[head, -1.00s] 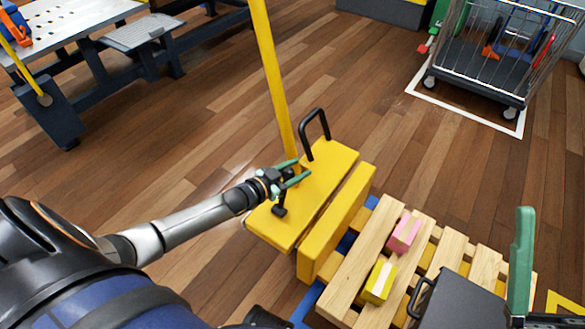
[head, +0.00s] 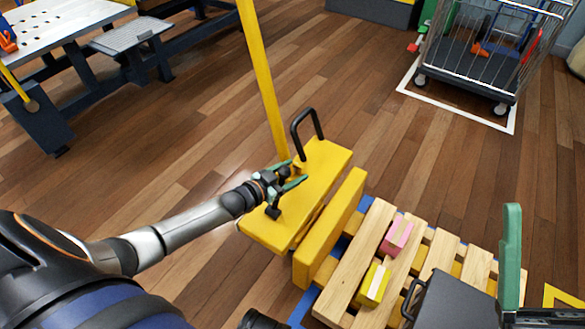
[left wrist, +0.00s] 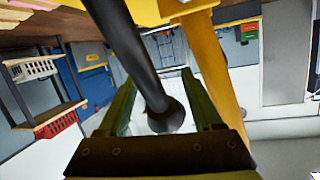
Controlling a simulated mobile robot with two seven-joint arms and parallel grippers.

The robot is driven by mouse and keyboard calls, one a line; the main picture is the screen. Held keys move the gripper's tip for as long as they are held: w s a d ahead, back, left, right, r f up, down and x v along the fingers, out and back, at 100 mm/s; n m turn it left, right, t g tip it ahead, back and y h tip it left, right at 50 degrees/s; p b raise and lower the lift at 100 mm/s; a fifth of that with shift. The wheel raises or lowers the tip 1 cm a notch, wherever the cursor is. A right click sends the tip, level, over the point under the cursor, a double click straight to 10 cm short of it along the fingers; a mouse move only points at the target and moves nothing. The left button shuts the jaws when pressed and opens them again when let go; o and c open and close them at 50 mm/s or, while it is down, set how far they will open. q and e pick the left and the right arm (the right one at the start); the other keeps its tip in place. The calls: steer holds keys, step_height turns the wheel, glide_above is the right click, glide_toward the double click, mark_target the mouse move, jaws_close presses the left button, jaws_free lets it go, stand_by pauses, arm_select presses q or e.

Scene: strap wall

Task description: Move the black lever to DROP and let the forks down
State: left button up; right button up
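The black lever (left wrist: 140,65) is a dark rod with a round knob at its end. In the left wrist view it runs down between the two green fingers of my left gripper (left wrist: 160,105), with gaps on both sides. In the head view my left gripper (head: 289,176) is open above the yellow truck body (head: 318,180), and the lever is mostly hidden there. Yellow forks show only in part between the slats of a wooden pallet (head: 350,262). One upright green finger of my right gripper (head: 510,255) shows at the right edge; its other finger is hidden.
A black loop handle (head: 307,128) and a tall yellow pole (head: 264,85) rise from the truck. The pallet bears a pink block (head: 396,236), a yellow block (head: 373,285) and a dark grey case (head: 455,300). A wire cart (head: 490,60) stands at the back right. Open floor lies left.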

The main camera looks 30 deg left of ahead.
arm_select(q)
steer(key=shift+o, duration=0.6)
steer(key=shift+w+r, duration=0.1)
steer(key=shift+r, duration=0.2)
steer(key=p+v, duration=0.5)
steer(key=v, duration=0.7)
steer(key=shift+s+p, duration=0.3)
steer(key=shift+p, duration=0.05)
arm_select(e)
step_height(320, 180, up, 6)
steer(key=shift+s+d+n, duration=0.15)
steer(key=shift+d+n, duration=0.15)
steer(key=shift+n, duration=0.1)
